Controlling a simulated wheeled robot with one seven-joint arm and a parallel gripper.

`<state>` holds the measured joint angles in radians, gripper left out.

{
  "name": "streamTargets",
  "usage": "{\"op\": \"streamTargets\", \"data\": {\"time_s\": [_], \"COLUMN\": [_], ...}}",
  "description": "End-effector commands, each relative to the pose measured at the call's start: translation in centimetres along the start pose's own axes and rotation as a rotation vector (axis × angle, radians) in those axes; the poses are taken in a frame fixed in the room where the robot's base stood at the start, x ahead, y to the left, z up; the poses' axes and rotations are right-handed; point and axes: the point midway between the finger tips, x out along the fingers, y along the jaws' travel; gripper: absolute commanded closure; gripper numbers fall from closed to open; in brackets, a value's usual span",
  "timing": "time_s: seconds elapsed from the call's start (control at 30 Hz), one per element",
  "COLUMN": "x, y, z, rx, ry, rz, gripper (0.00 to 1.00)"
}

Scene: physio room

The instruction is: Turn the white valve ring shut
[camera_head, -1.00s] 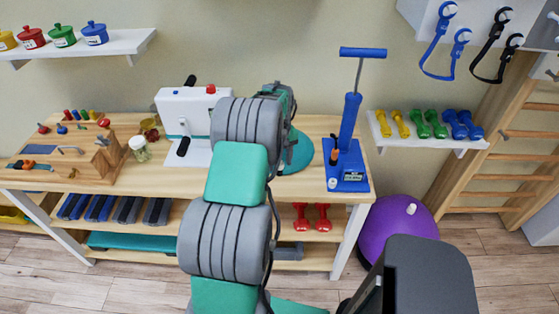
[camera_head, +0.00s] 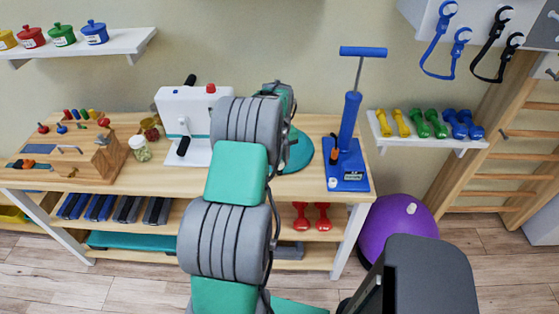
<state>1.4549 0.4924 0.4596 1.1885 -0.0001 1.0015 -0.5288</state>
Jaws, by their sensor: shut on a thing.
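The white valve ring does not show; my own arm covers the middle of the wooden table (camera_head: 330,125). My arm reaches up over the table's front edge, with grey ribbed joints and teal links. Its far end is behind the large upper joint, so my gripper's fingers and whatever is between them are hidden. A teal round base (camera_head: 300,152) shows partly on the tabletop, just right of my arm; what stands on it is hidden.
A white machine (camera_head: 186,110) with a red button stands left of my arm. A glass jar (camera_head: 140,149) and a wooden peg board (camera_head: 85,158) are farther left. A blue pump (camera_head: 347,160) stands at right. Bare tabletop lies between pump and teal base.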

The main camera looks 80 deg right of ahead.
Motion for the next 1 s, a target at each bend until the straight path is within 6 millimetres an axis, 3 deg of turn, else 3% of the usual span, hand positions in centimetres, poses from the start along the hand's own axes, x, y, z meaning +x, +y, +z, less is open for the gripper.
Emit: {"op": "streamTargets", "data": {"time_s": [0.37, 1.0], "x": [0.09, -0.01], "y": [0.05, 0.05], "z": [-0.07, -0.08], "rx": [0.208, 0.795], "ry": [0.002, 0.003], "rz": [0.001, 0.001], "gripper": [1.00, 1.00]}}
